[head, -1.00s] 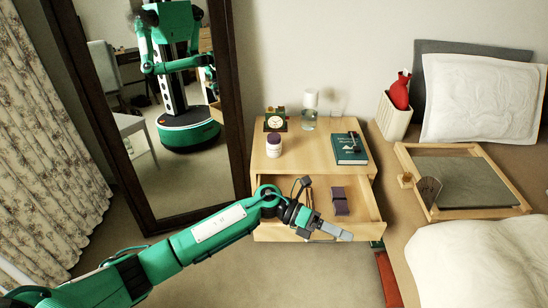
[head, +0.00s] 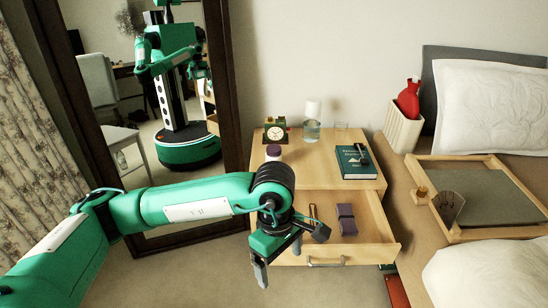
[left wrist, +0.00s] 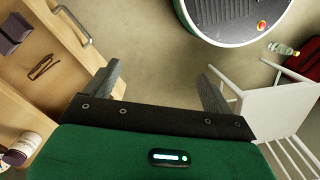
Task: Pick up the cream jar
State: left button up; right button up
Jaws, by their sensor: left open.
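The cream jar (head: 273,153), white with a purple lid, stands upright on the left front of the nightstand top. My arm hides its lower part in the head view. It also shows at the lower left edge of the left wrist view (left wrist: 20,150). My left gripper (head: 279,259) is open and empty. It points down, in front of the left part of the open drawer, lower than the jar and nearer to me. Its two fingers stand wide apart in the left wrist view (left wrist: 162,82). My right gripper is not seen.
The nightstand (head: 318,181) also bears a clock (head: 274,134), a bottle (head: 312,128), a glass and a green book (head: 356,162). Its open drawer (head: 372,232) holds a purple item (head: 346,219). A mirror (head: 132,120) stands left. A white chair (left wrist: 280,110) shows in the wrist view.

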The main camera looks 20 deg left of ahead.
aim_at(279, 159)
jog(key=i+j, duration=0.2)
jog(key=i, duration=0.25)
jog(key=i+j, duration=0.15)
jog(key=i, duration=0.25)
jog(key=i+j, duration=0.2)
jog(key=i, duration=0.25)
jog(key=i+j, duration=0.15)
jog(key=i, duration=0.25)
